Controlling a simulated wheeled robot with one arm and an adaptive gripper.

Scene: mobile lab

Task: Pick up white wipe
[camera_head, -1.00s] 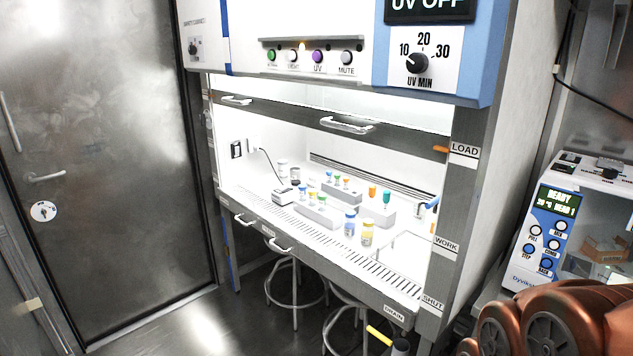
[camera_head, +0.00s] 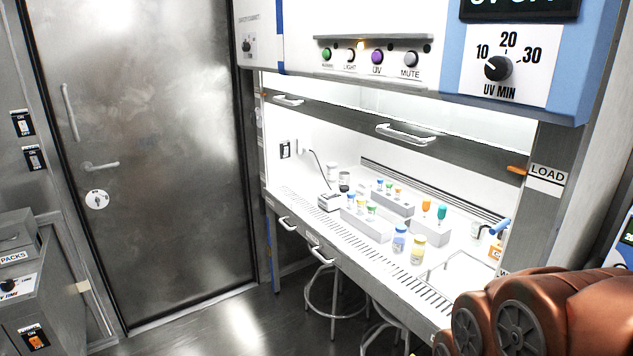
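I cannot make out a white wipe in the head view. My copper-coloured arm fills the lower right corner and hides the right end of the cabinet's front ledge. My gripper is not in view, so I cannot see whether it is open or shut.
A steel door (camera_head: 165,190) and a grey unit marked PACKS (camera_head: 45,275) are at left. Open floor lies between.

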